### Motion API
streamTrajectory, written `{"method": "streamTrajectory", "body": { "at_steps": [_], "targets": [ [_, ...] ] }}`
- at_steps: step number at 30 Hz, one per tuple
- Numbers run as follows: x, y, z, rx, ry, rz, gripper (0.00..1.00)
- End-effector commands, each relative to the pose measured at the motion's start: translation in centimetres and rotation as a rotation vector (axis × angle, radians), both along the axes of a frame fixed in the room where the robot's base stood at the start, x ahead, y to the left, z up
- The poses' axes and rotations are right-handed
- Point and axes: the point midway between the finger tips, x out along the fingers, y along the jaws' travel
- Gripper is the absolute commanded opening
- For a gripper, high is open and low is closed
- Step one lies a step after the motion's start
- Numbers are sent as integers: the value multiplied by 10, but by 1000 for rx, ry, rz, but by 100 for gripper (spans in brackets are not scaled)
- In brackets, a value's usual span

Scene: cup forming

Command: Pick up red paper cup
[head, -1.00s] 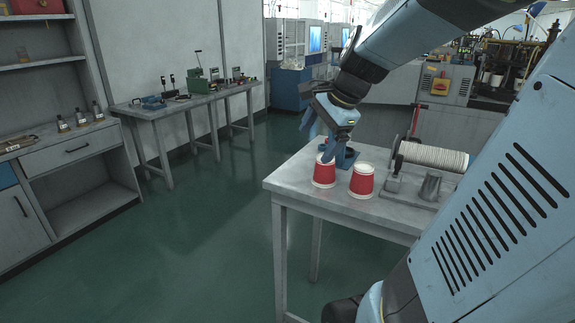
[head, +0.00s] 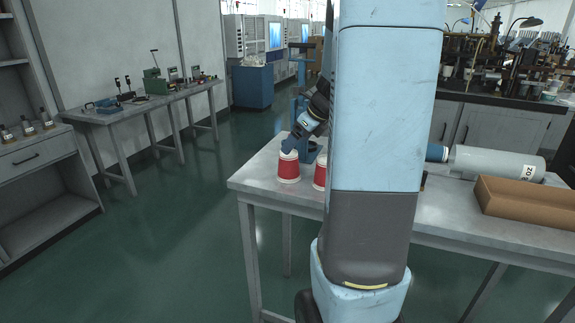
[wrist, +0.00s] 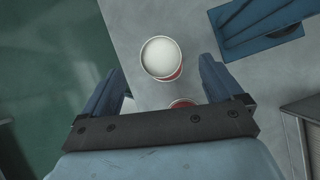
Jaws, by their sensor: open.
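A red paper cup with white bands (head: 288,167) stands at the table's near left corner. From above, in the wrist view, its pale round end (wrist: 162,57) shows between my fingers. A second red cup (head: 320,174) stands just right of it, partly hidden behind my arm. In the wrist view only a sliver of the second cup (wrist: 181,103) shows above my gripper's bar. My gripper (head: 290,147) is at the top of the left cup in the head view. In the wrist view my gripper (wrist: 161,68) is open, one finger each side of that cup, apart from it.
The grey table (head: 262,186) has its left edge close to the cups. A blue fixture (head: 307,150) stands just behind them. A cardboard box (head: 525,205) and a grey cylinder (head: 495,163) lie at the right. My arm hides the table's middle.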

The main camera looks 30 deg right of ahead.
Motion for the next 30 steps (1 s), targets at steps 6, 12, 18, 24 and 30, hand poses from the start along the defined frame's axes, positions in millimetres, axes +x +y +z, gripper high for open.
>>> {"method": "streamTrajectory", "body": {
  "at_steps": [6,12,18,24,30],
  "targets": [
    [12,6,-20,0,0,1,93],
    [17,9,-30,1,1,2,93],
    [29,14,-55,0,1,3,93],
    [36,18,-68,-1,0,3,93],
    [37,18,-68,-1,-2,3,93]
  ]
}}
